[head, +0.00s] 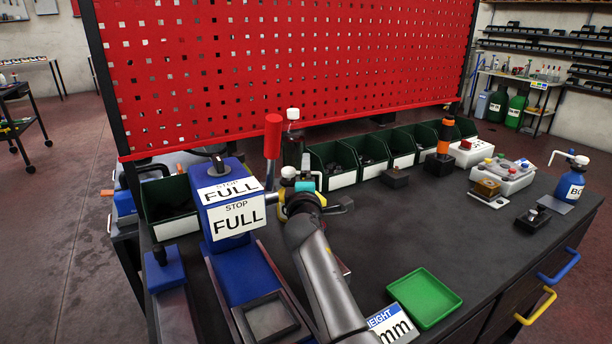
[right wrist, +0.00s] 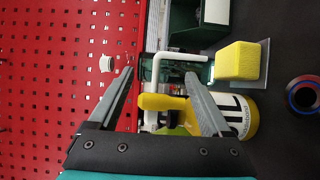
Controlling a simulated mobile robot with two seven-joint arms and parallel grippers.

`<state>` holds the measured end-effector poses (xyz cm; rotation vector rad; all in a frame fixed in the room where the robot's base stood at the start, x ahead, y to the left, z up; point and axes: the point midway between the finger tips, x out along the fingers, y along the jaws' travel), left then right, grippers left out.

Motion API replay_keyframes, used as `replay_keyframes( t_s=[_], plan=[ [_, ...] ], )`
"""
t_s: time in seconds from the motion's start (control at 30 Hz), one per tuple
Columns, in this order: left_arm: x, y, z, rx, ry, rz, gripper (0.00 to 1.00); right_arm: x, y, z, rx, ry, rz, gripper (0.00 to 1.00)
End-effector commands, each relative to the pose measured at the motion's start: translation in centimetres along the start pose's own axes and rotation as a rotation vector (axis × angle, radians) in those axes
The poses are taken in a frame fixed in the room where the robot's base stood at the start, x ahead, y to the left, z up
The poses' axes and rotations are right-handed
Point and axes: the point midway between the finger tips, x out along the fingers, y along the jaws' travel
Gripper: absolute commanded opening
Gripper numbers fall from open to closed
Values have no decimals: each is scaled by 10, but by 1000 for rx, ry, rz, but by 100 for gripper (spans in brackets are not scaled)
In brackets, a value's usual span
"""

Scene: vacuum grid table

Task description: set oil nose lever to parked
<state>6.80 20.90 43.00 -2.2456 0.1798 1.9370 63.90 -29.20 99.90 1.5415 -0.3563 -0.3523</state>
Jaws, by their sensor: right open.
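A white bent nose tube (right wrist: 156,72) stands between the two fingers of my open right gripper (right wrist: 158,75) in the right wrist view. A yellow lever-like part (right wrist: 165,102) lies low between the fingers, close to the right one; I cannot tell whether they touch. It is beside a yellow-and-white can (right wrist: 236,112) with a printed label. My right arm covers much of this spot in the head view, where the white nose (head: 290,172) shows above the wrist. No parked mark is readable. My left gripper is not in view.
A red pegboard (head: 280,60) and green bins (head: 365,158) are behind. A yellow block (right wrist: 238,60) sits beside the can. The dark table (head: 430,225) is clear at right centre.

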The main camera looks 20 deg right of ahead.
Motion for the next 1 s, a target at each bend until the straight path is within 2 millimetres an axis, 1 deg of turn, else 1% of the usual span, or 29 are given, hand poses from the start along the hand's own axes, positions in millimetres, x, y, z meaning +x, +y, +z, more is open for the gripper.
replay_keyframes(
  t_s=[0.17,0.27,0.47,0.6,0.7,0.83,1.0],
  plan=[
    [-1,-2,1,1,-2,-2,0,-3,-1,0,-1,0,-2,82],
    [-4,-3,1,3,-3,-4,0,-11,-1,0,0,1,-2,82],
    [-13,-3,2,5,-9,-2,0,-37,-1,0,0,1,-3,82],
    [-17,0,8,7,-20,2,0,-56,0,0,0,1,-2,82],
    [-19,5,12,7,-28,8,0,-66,0,0,0,0,-2,82],
    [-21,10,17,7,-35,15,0,-73,0,0,0,0,-1,82],
    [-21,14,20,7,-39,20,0,-75,0,0,0,0,0,82]
  ],
)
